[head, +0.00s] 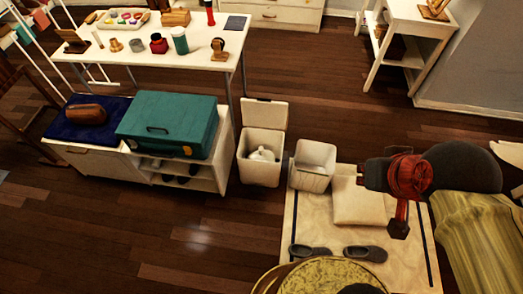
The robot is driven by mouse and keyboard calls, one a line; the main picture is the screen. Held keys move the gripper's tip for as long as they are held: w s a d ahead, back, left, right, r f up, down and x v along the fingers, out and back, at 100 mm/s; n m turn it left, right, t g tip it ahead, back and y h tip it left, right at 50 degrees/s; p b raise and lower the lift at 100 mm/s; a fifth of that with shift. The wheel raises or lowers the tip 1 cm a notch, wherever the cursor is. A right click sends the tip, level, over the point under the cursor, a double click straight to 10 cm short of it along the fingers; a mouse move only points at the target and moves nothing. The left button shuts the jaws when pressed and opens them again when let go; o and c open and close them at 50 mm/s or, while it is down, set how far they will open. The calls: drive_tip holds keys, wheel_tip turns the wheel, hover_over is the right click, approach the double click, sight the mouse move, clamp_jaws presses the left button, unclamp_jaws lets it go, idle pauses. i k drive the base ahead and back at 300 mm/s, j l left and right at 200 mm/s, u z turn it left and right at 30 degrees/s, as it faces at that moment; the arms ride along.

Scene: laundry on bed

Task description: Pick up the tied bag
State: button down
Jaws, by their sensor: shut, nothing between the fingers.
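A small white bag (262,155) with a peaked, knotted-looking top sits inside the left bin (261,173), whose lid stands open behind it. Only the upper part of the bag shows; the rest is hidden by the bin walls. My gripper (370,174) is at the right, with red and dark parts behind it. It is shut and empty, held clear of the bag, to the right of both bins. Its fingertips are small and dark here.
A second pale bin (313,166) stands just right of the first. A low cabinet with a teal case (168,124) stands left. A pale mat (330,222) holds a cushion (357,201) and dark slippers (364,253). A white table (219,58) is behind; wooden floor in front is clear.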

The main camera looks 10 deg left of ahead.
sight(263, 155)
drive_tip(key=k+j, duration=0.1)
drive_tip(key=j, duration=0.25)
drive_tip(key=k+j+z, duration=0.1)
drive_tip(key=j, duration=0.3)
drive_tip(key=k+j+z, duration=0.1)
drive_tip(key=j, duration=0.25)
drive_tip(key=k+j, duration=0.15)
drive_tip(key=j, duration=0.2)
drive_tip(key=i+j+z, duration=0.15)
drive_tip(key=j, duration=0.25)
drive_tip(key=i+j+z, duration=0.1)
drive_tip(key=j, duration=0.35)
drive_tip(key=i+j+z, duration=0.15)
drive_tip(key=j, duration=0.25)
drive_tip(key=i+j+z, duration=0.1)
drive_tip(key=i+j, duration=0.2)
drive_tip(key=i, duration=0.2)
drive_tip(key=i+j+z, duration=0.1)
drive_tip(key=i+j, duration=0.2)
drive_tip(key=i, duration=0.15)
